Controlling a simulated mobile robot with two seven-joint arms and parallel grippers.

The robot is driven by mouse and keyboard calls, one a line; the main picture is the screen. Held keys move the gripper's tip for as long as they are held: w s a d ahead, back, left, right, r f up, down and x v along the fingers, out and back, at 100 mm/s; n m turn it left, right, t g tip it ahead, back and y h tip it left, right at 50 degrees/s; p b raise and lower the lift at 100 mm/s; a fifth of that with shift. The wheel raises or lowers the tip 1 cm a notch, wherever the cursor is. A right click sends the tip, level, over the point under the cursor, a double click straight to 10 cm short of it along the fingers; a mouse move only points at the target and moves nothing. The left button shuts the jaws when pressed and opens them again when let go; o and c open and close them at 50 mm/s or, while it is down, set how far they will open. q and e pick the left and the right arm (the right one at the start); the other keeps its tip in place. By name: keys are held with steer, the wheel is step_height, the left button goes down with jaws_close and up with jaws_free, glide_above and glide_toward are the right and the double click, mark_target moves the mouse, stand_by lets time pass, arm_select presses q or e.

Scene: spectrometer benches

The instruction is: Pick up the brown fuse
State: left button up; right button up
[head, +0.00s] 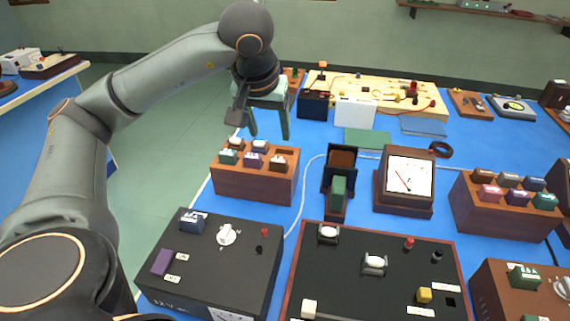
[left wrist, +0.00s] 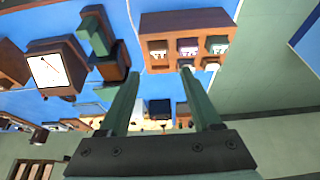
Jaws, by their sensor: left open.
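A brown fuse (head: 278,163) with a white label stands at the right end of the front row of the left wooden fuse block (head: 252,187). Green (head: 228,157) and purple (head: 252,160) fuses stand beside it, with two more behind. The brown fuse also shows in the left wrist view (left wrist: 158,49), at the left end of its row. My left gripper (head: 269,136) is open and empty, fingers pointing down, above and behind the block, apart from the fuses. My right gripper is not in view.
A second fuse block (head: 508,211), with a brown fuse (head: 482,176) among several, stands at right. A dark holder with a green piece (head: 338,190) and a meter (head: 405,180) stand right of the left block. Black control panels (head: 210,265) lie in front.

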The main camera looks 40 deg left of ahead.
arm_select(q)
glide_toward(278, 161)
step_height(278, 161, down, 3)
steer(key=shift+w+a+r+b+x, duration=0.1)
steer(key=shift+w+b+x, duration=0.05)
steer(key=shift+x, duration=0.85)
steer(key=shift+w+a+r+b+x, duration=0.1)
steer(key=shift+b+x, duration=0.1)
steer(key=shift+x, duration=0.75)
steer(key=shift+w+a+b+x, duration=0.15)
steer(key=shift+x, duration=0.85)
steer(key=shift+c, duration=0.3)
jaws_close()
